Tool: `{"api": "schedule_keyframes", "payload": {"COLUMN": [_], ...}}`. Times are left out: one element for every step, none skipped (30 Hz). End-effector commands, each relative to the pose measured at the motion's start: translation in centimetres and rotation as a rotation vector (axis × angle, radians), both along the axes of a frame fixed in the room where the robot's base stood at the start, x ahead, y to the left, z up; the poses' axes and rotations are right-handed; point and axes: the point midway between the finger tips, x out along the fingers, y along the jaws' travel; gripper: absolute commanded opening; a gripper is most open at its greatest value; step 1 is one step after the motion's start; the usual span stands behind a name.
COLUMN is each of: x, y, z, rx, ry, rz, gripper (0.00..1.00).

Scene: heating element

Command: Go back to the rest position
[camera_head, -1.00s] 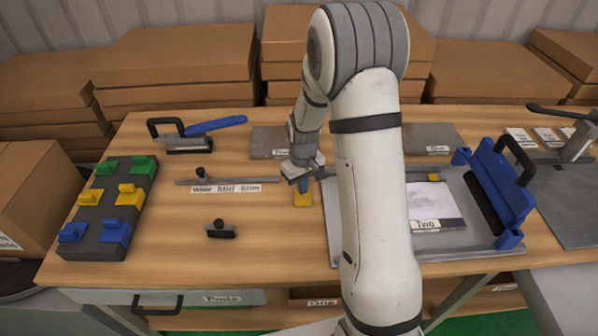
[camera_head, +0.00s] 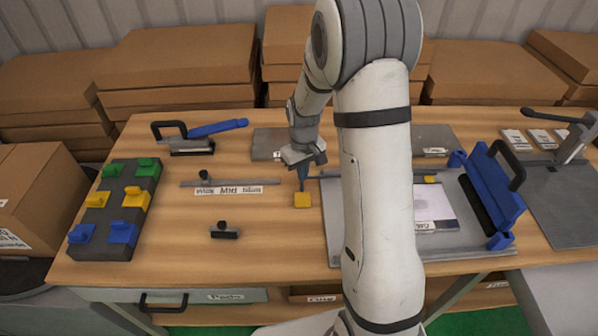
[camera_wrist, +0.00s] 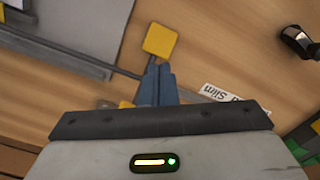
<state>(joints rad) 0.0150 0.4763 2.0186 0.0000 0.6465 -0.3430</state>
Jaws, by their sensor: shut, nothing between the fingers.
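My gripper (camera_head: 303,180) hangs over the table with its blue fingers pointing down, shut and empty. A yellow block (camera_head: 303,200) is on the wooden table just below and in front of the fingertips. In the wrist view the shut fingers (camera_wrist: 158,72) show in the middle, and the yellow block (camera_wrist: 160,40) lies beyond their tips, apart from them in that picture. My arm covers part of the grey plate with the blue-hinged clamp.
A dark rack (camera_head: 101,230) with green, yellow and blue pieces stands at left. A blue hinged frame (camera_head: 490,190) stands on a grey plate (camera_head: 345,250) at right. A black-handled tool (camera_head: 224,231) and a labelled rail (camera_head: 228,183) lie left of my gripper. Cardboard boxes (camera_head: 178,62) line the back.

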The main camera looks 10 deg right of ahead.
Motion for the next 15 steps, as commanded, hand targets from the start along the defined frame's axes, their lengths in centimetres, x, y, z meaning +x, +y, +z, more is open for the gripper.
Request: {"api": "schedule_keyframes", "payload": {"x": [0.0, 0.0, 0.0, 0.0, 0.0, 0.0, 0.0, 0.0, 0.0, 0.0, 0.0, -0.1, -0.2, -0.3, -0.6], "y": [0.0, 0.0, 0.0, 0.0, 0.0, 0.0, 0.0, 0.0, 0.0, 0.0, 0.0, 0.0, 0.0, 0.0, 0.0], "z": [-0.1, -0.1, -0.1, -0.1, -0.1, -0.1, -0.1, -0.1, -0.1, -0.1, 0.0, 0.1, 0.4, 0.8, 1.5], "rx": [0.0, 0.0, 0.0, 0.0, 0.0, 0.0, 0.0, 0.0, 0.0, 0.0, 0.0, 0.0, 0.0, -0.001, 0.0], "ry": [0.0, 0.0, 0.0, 0.0, 0.0, 0.0, 0.0, 0.0, 0.0, 0.0, 0.0, -0.002, -0.004, -0.008, -0.015], "rz": [0.0, 0.0, 0.0, 0.0, 0.0, 0.0, 0.0, 0.0, 0.0, 0.0, 0.0, -0.002, -0.004, -0.006, -0.012], "gripper": [0.0, 0.0, 0.0, 0.0, 0.0, 0.0, 0.0, 0.0, 0.0, 0.0, 0.0, 0.0, 0.0, 0.0, 0.0]}}
